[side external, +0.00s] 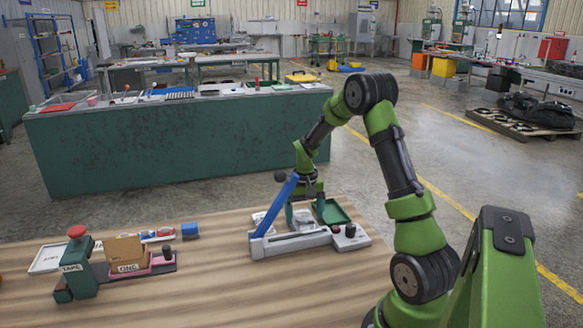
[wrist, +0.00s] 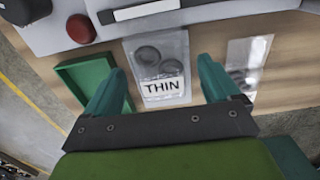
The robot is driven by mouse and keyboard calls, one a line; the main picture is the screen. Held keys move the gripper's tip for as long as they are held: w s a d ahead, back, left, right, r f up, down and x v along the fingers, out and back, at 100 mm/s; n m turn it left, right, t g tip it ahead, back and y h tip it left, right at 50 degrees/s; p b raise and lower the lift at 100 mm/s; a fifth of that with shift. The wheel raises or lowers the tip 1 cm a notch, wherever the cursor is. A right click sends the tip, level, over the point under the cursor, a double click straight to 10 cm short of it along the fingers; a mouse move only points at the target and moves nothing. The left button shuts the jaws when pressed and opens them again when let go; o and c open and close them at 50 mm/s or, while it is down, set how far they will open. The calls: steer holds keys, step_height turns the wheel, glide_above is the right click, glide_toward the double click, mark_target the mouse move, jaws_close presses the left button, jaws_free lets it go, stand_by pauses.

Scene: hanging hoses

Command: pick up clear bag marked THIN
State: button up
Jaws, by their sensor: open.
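The clear bag marked THIN (wrist: 160,68) lies on the wooden table in the wrist view, with dark round pieces inside and a white label with black letters. My gripper (wrist: 158,80) is open, its two teal fingers on either side of the bag in the picture. I cannot tell its height above the bag. In the side external view my gripper (side external: 304,208) is over the table behind the grey machine, which partly hides the area below it. I cannot make out the THIN label there.
A second clear bag (wrist: 246,65) lies to the right, and a green tray (wrist: 92,82) to the left. The grey machine with a red knob (wrist: 80,28) and blue lever (side external: 274,206) stands close by. A tape holder (side external: 77,268) and a cardboard box (side external: 126,255) stand at left.

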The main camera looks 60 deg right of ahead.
steer(key=c, duration=1.2)
steer(key=shift+r, duration=0.15)
